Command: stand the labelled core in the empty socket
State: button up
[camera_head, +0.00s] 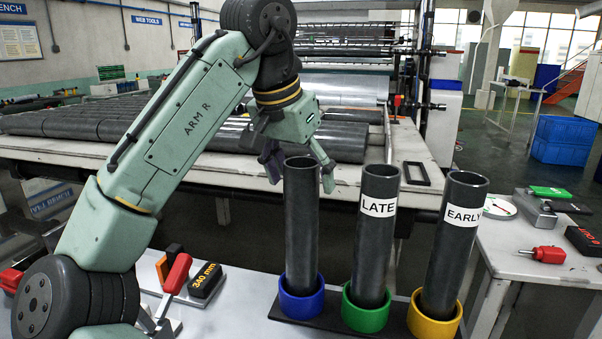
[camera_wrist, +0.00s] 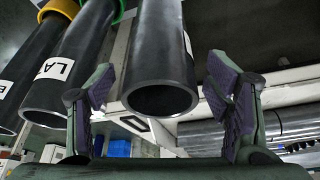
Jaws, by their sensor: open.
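Three dark grey cores stand upright in a row. The left core (camera_head: 300,225) is in the blue socket (camera_head: 301,303) and shows no label in the head view. The wrist view shows a white label edge on its side (camera_wrist: 160,50). The LATE core (camera_head: 373,245) is in the green socket (camera_head: 366,311). The EARLY core (camera_head: 447,255) is in the yellow socket (camera_head: 435,320). I see no empty socket. My gripper (camera_head: 297,175) is open at the left core's upper end, with a finger to either side of it; contact cannot be told.
The winder table (camera_head: 220,165) with several dark rolls lies behind the cores. On the near bench stand a red-handled tool (camera_head: 176,274) and a 340 mm block (camera_head: 206,281). A side table (camera_head: 520,265) with tools is at right. The LATE core stands close to my gripper.

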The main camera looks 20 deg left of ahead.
jog(key=d+v, duration=0.1)
jog(key=v, duration=0.6)
jog(key=shift+a+r, duration=0.25)
jog(key=shift+a, duration=0.3)
jog(key=shift+s+f, duration=0.1)
jog(key=shift+s, duration=0.05)
